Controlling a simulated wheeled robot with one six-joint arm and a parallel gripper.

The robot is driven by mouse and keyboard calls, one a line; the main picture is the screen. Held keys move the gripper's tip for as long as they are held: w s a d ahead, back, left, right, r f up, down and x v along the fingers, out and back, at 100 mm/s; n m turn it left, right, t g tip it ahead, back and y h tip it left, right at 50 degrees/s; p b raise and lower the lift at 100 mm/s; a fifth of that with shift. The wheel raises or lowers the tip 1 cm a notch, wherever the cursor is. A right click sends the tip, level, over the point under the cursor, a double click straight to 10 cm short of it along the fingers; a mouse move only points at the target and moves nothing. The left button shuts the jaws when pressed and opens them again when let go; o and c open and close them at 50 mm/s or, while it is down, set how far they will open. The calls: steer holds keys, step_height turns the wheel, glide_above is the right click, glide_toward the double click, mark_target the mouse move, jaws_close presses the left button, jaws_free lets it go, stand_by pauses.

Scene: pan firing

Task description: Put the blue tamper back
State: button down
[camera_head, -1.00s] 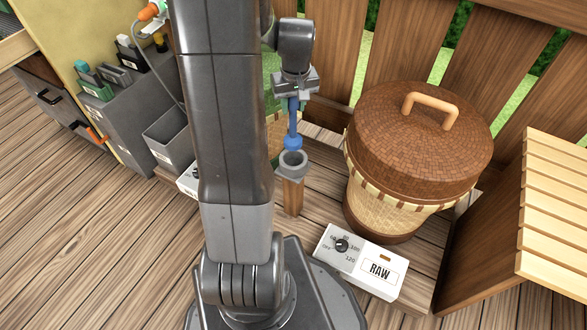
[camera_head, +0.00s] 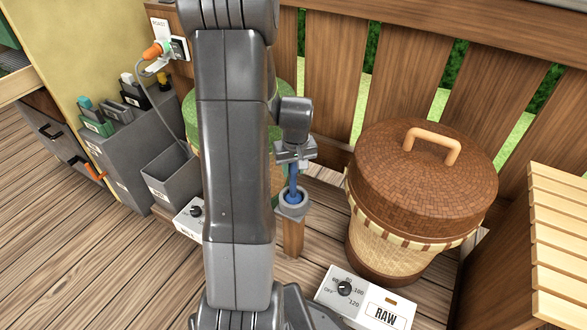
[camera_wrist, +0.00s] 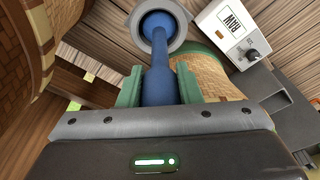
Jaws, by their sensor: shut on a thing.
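The blue tamper (camera_head: 293,182) hangs upright from my gripper (camera_head: 295,160). Its lower end is inside the round grey holder (camera_head: 291,207) on top of a wooden post (camera_head: 293,240). In the wrist view the green fingers (camera_wrist: 158,82) are shut on the shaft of the tamper (camera_wrist: 160,65). There the grey ring of the holder (camera_wrist: 181,37) surrounds the tamper's rounded end. Whether the tamper touches the bottom of the holder cannot be seen.
A lidded brown basket (camera_head: 415,195) stands close to the right of the post. A white RAW dial box (camera_head: 365,300) lies in front of it. A grey bin (camera_head: 170,182) and another dial box (camera_head: 190,218) are at left. A wooden fence (camera_head: 400,70) closes the back.

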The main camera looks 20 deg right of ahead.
steer(key=c, duration=1.1)
jaws_free()
steer(key=shift+w+r, duration=0.15)
steer(key=shift+o, duration=0.3)
